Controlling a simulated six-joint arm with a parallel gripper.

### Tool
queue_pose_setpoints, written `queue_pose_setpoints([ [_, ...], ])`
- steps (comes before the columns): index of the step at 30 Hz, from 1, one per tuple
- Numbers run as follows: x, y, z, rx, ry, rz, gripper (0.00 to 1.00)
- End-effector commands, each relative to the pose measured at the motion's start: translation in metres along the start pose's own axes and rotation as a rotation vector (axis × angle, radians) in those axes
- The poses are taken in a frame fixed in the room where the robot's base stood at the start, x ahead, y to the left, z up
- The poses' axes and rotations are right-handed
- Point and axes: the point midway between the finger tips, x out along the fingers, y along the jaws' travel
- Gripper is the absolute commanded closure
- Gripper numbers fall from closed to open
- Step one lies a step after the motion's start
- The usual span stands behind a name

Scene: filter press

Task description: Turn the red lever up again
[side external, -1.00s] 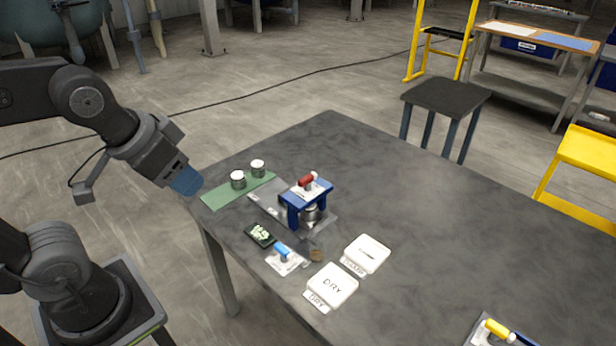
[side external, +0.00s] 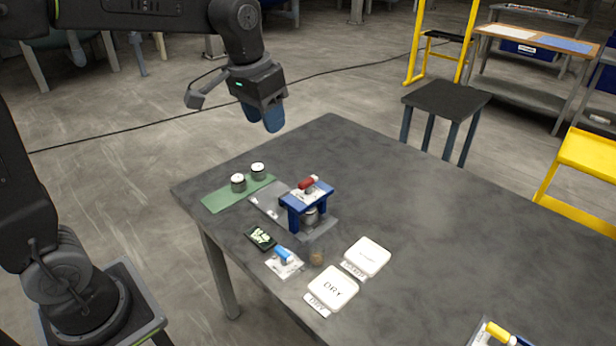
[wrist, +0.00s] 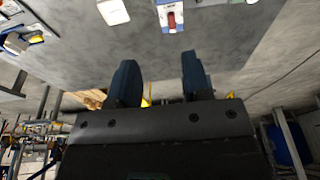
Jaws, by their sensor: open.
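The red lever (side external: 308,183) lies low across a white plate on top of the blue press frame (side external: 290,203). A grey metal cylinder (side external: 310,217) sits under the frame. My gripper (side external: 265,125) has blue fingers and hangs in the air above and behind the press, clear of the table. In the wrist view its two fingers (wrist: 158,85) stand apart with nothing between them.
Two white-topped grey cylinders (side external: 238,183) stand on a green mat (side external: 215,201). A blue lever (side external: 284,255), a dark tray (side external: 260,238), a brown round piece (side external: 317,258) and two white lidded boxes (side external: 333,288) lie in front. A yellow lever (side external: 497,331) is far right.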

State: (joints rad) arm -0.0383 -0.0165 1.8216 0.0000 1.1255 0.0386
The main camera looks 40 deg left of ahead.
Motion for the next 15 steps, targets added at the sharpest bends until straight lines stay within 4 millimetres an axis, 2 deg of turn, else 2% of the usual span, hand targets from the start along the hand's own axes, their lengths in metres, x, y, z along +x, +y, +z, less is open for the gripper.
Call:
queue_pose_setpoints([
  [1,0.012,-0.003,-0.018,-0.001,-0.034,0.000,0.55],
  [6,0.051,-0.010,-0.068,-0.001,-0.123,0.003,0.55],
  [10,0.079,-0.015,-0.092,0.000,-0.174,0.006,0.55],
  [15,0.099,-0.018,-0.106,0.000,-0.207,0.008,0.55],
])
